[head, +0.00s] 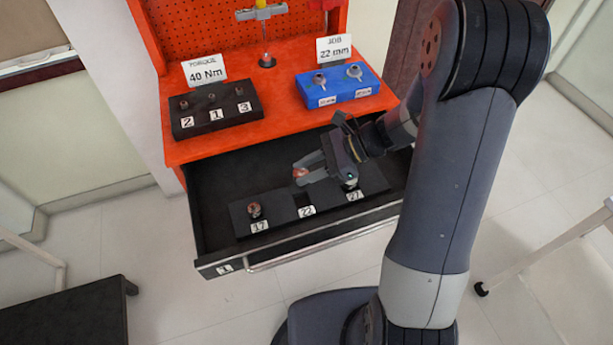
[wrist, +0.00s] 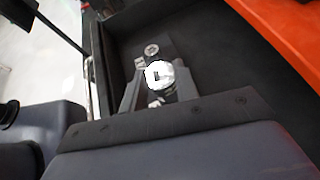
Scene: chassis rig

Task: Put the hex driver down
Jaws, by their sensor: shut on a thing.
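My gripper (head: 304,171) is above the open drawer (head: 215,190), over the dark rack (head: 278,205) inside it. It is shut on a small round socket-like piece (head: 300,173) with a reddish top. In the wrist view this piece (wrist: 159,73) shows between the fingers as a bright ring with a squarish hole. I cannot make out a hex driver in the grip. The rack's 22 place (head: 305,203) looks empty. A socket (head: 254,210) stands at place 17, and another (head: 350,184) at place 27 is partly covered by the gripper.
On the orange bench (head: 285,115) are a black block (head: 215,110) marked 2, 1, 3 and a blue block (head: 340,88) with two pieces. Signs read "40 Nm" and "22 mm". A T-shaped tool (head: 262,12) stands at the back. The drawer's front handle (head: 320,245) faces me.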

